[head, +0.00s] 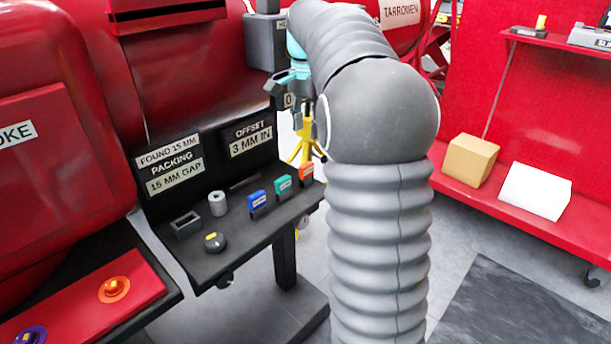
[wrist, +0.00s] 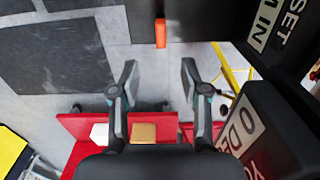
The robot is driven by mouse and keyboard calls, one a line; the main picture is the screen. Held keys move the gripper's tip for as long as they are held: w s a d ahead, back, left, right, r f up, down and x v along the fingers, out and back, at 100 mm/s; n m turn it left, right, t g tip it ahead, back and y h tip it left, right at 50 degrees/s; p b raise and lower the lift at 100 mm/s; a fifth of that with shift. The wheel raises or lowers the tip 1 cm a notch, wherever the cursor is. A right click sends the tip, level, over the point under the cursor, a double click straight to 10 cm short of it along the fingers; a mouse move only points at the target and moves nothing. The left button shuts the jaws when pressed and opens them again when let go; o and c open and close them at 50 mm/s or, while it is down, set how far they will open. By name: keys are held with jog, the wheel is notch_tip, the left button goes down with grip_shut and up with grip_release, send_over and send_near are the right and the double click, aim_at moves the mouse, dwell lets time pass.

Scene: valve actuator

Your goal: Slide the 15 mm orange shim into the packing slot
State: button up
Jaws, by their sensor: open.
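The orange shim (head: 306,172) stands at the right end of the row on the dark bench in the head view. In the wrist view the orange shim (wrist: 160,33) shows as a narrow upright strip, beyond and between my fingertips. My gripper (wrist: 159,72) is open and empty, with a gap between it and the shim. In the head view my gripper (head: 288,80) is above the bench's far end, partly hidden by my arm. A dark open-topped rectangular holder (head: 185,222) sits below the "PACKING 15 MM GAP" sign (head: 175,170); I cannot tell whether it is the packing slot.
A blue shim (head: 257,199) and a teal shim (head: 284,186) stand left of the orange one. A dark "OFFSET 3 MM IN" panel (head: 248,137) rises behind.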

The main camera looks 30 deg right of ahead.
aim_at(306, 164)
notch_tip(306, 164, down, 12)
jog(key=shift+r+b, duration=0.2)
jog(key=shift+b, duration=0.4)
grip_shut()
